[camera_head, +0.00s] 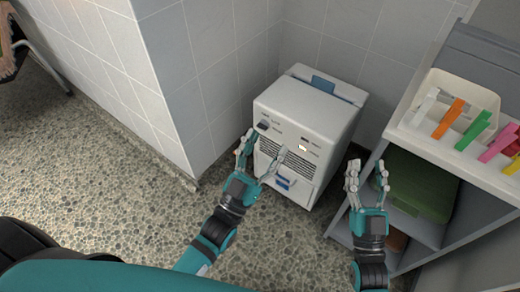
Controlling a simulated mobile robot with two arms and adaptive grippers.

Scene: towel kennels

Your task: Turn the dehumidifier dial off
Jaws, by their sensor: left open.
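The dehumidifier is a white box (300,108) standing on the floor against the tiled wall. A small dark dial (263,126) shows at the upper left of its front, with faint markings nearby that are too small to read. My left gripper (263,147) is open in front of the dehumidifier, just below the dial, one finger to the left and one over the front grille. I cannot tell whether it touches the front. My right gripper (367,168) is open and empty, to the right of the dehumidifier, by the shelf unit.
A grey shelf unit (480,60) stands at the right, with a white bin (455,92) and several coloured clips on top. A green box (415,183) sits on its lower shelf. A tiled wall corner (180,90) juts out left of the dehumidifier.

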